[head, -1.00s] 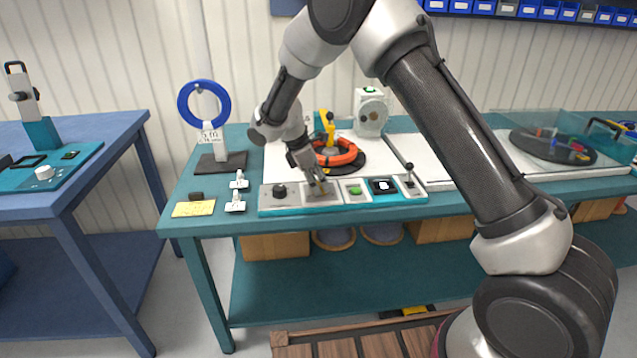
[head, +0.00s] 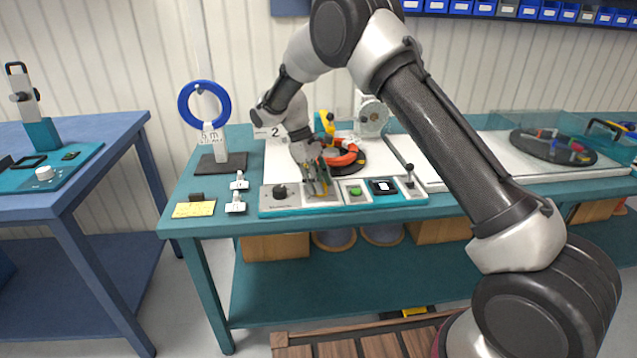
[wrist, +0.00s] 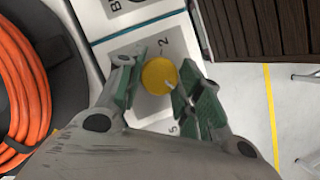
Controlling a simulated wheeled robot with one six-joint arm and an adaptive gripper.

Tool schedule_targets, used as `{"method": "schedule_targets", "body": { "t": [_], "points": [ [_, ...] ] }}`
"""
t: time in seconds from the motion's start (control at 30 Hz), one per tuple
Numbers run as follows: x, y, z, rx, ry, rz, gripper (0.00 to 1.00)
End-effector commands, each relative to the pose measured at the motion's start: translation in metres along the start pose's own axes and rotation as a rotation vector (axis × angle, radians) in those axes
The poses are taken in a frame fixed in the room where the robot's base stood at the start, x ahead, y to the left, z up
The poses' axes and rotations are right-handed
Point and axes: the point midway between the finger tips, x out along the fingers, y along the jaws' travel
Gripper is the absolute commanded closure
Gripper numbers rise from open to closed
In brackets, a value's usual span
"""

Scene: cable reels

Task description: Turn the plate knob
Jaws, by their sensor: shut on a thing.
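The plate knob, a round yellow knob (wrist: 158,74) with a pale pointer line, sits on a light grey plate (wrist: 180,45) marked with numbers including 2 and 5. In the wrist view my gripper (wrist: 160,86) has its green-padded fingers on both sides of the knob, shut on it. In the head view my gripper (head: 318,193) points down at the plate second from the left in the teal-edged control panel (head: 300,211). My fingers mostly hide the knob there.
A black knob (head: 280,191) is left of my gripper, and a green button (head: 355,191) and a lever (head: 408,180) are right of it. An orange cable coil (head: 347,158) lies just behind. A blue ring on a stand (head: 204,104) is at the left.

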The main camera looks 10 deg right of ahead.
Motion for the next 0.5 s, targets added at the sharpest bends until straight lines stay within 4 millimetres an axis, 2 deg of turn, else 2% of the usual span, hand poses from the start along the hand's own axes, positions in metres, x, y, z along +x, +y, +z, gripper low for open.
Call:
{"method": "schedule_targets", "body": {
  "t": [0.5],
  "points": [
    [-0.0004,0.0015,0.0003,0.030,0.001,-0.010,0.88]
  ]
}}
